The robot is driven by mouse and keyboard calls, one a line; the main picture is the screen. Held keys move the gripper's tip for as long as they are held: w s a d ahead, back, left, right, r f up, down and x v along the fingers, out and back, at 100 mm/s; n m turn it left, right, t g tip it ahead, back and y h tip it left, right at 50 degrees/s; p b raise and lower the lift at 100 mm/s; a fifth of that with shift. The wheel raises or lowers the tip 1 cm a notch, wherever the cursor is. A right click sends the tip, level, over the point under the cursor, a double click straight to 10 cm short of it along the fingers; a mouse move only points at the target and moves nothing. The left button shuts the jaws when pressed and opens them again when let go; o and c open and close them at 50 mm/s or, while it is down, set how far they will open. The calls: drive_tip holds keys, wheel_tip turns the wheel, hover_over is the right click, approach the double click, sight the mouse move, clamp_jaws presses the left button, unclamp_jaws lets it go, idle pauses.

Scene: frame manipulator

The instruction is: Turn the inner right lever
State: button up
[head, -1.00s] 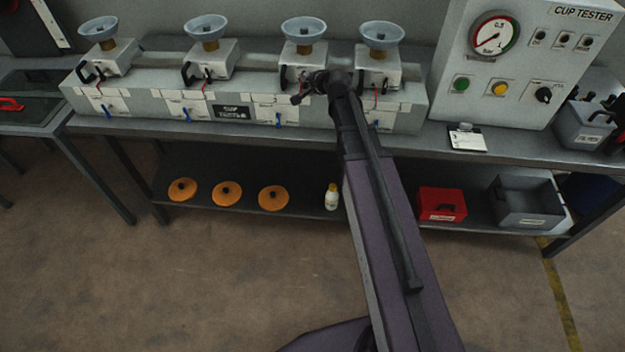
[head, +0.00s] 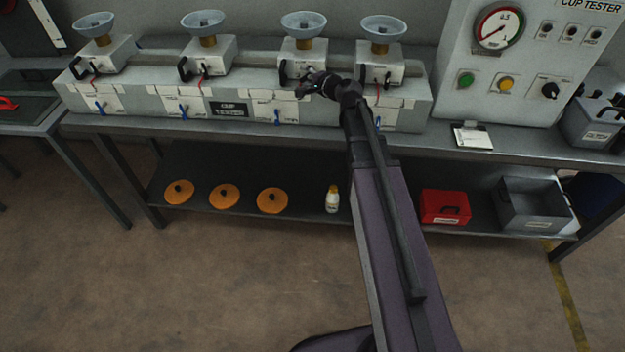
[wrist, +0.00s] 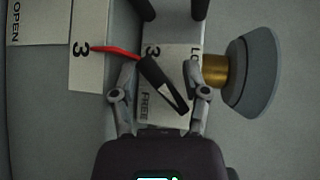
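The third cup unit from the left (head: 303,52) stands on the long grey bench box, with a pale cup on its top. In the wrist view its face carries the label 3 and the words FREE and LO… (wrist: 146,103). Its lever has a black handle (wrist: 163,84) and a red stem (wrist: 112,48). My gripper (wrist: 163,70) is open, with one finger on each side of the black handle. Gaps show between handle and fingers, so it is not gripped. In the head view my gripper (head: 307,86) hides most of this lever.
Similar units stand to the left (head: 207,55) and right (head: 380,65), close beside my gripper. Blue-handled valves (head: 277,116) sit on the box front below. The cup tester panel (head: 515,65) stands at the right. A black loop handle shows near the top of the wrist view (wrist: 143,8).

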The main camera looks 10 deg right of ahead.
drive_tip(key=shift+f+m+t+y+b, duration=0.25)
drive_tip(key=shift+m+b, duration=0.25)
drive_tip(key=shift+b, duration=0.25)
drive_tip(key=p+v, duration=0.2)
drive_tip(key=v, duration=1.2)
drive_tip(key=s+a+f+n+g+b, duration=0.2)
drive_tip(key=f+b, duration=0.3)
drive_tip(key=f, duration=0.3)
drive_tip(key=s+a+f+n+g+b, duration=0.2)
drive_tip(key=a+f+n+g+b, duration=0.1)
drive_tip(key=f, duration=0.6)
drive_tip(key=s+a+f+n+g+b, duration=0.2)
drive_tip(key=a+f+n+b, duration=0.1)
drive_tip(key=f+b, duration=0.5)
drive_tip(key=shift+s+a+f+n+g, duration=0.25)
drive_tip(key=shift+f+n+g, duration=0.15)
drive_tip(key=shift+f, duration=0.15)
drive_tip(key=s+d+f+n+g+h, duration=0.2)
drive_tip(key=s+f+n+g+h, duration=0.3)
drive_tip(key=s, duration=0.5)
drive_tip(key=shift+f+g+h, duration=0.55)
drive_tip(key=shift+g+h, duration=0.2)
drive_tip(key=shift+h, duration=0.5)
